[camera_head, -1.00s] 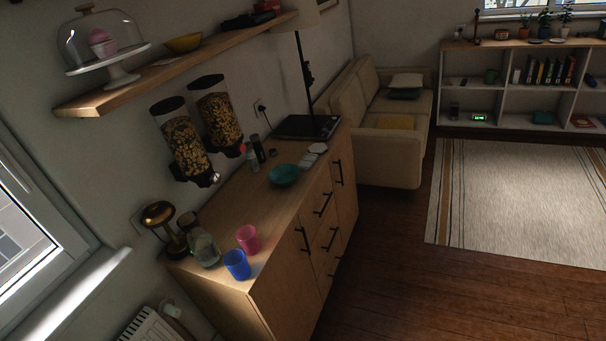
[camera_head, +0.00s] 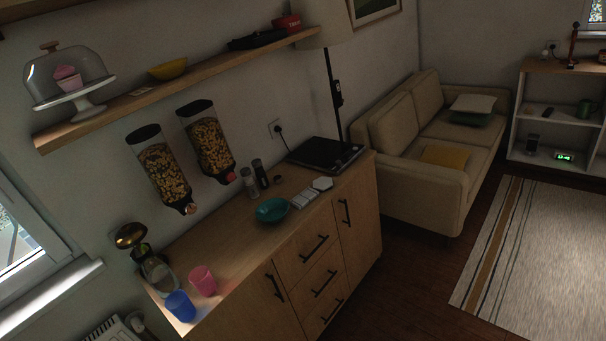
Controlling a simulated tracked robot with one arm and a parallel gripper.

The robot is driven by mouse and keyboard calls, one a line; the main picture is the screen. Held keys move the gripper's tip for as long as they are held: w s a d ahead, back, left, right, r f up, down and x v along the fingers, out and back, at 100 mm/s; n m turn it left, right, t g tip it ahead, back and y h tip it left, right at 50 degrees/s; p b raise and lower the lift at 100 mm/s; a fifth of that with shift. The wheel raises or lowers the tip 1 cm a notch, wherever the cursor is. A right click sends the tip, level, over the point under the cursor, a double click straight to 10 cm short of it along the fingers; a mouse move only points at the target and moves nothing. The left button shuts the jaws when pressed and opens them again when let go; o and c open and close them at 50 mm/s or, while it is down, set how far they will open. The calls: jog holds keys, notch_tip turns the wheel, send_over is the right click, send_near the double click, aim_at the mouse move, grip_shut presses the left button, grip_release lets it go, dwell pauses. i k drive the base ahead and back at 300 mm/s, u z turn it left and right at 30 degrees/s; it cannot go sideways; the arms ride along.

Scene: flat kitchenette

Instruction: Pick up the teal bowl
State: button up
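The teal bowl (camera_head: 272,210) sits upright on the wooden cabinet top, close to its front edge and above the drawers. Its inside looks empty. My gripper does not show in the view, so I cannot see its fingers or where they are relative to the bowl.
The cabinet (camera_head: 232,235) also bears a pink cup (camera_head: 203,281), a blue cup (camera_head: 180,306), shakers and a lamp. Two cereal dispensers (camera_head: 208,146) and a shelf (camera_head: 120,106) hang above it. A sofa (camera_head: 430,150) stands beyond. Dark floor (camera_head: 410,290) is free at the right.

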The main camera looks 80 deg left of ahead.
aim_at(273, 211)
jog(key=i, duration=1.65)
jog(key=u, duration=3.8)
jog(key=i, duration=1)
jog(key=u, duration=0.05)
